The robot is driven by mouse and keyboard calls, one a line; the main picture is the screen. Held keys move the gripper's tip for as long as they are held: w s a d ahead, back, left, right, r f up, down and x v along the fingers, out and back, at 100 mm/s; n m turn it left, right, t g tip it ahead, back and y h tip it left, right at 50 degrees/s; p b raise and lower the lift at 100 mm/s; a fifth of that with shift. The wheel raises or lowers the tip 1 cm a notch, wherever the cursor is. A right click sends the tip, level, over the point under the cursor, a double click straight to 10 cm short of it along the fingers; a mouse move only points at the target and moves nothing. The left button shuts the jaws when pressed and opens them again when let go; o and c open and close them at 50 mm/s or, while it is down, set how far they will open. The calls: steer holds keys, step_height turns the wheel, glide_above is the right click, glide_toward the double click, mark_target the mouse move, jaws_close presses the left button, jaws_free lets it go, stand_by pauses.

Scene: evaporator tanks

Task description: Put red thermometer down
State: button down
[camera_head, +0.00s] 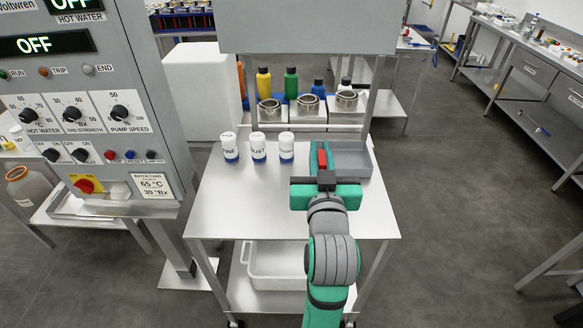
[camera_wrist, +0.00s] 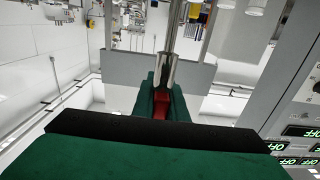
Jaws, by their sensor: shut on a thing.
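The red thermometer (camera_head: 322,158) is in my gripper (camera_head: 322,172), over the left part of a grey tray on the steel table. In the wrist view, its red part (camera_wrist: 173,106) sits between the two green fingers (camera_wrist: 165,100), and a metal stem (camera_wrist: 170,58) extends away from them. My gripper is shut on it. The grey tray (camera_head: 356,160) lies at the table's back right, partly hidden by my gripper and arm. I cannot tell whether the thermometer touches the tray.
White jars with blue bottoms (camera_head: 258,148) stand left of the gripper on the steel table (camera_head: 230,205). Behind are metal cups (camera_head: 308,103) and coloured bottles (camera_head: 291,84). A control panel (camera_head: 90,100) rises at the left. The table's front left is clear.

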steer(key=w+a+f, duration=0.6)
steer(key=w+f, duration=0.4)
steer(key=f, duration=0.2)
steer(key=shift+w+a, duration=0.15)
steer(key=shift+w, duration=0.05)
steer(key=shift+f, duration=0.2)
steer(key=c, duration=1.8)
jaws_free()
steer(key=shift+o, duration=0.2)
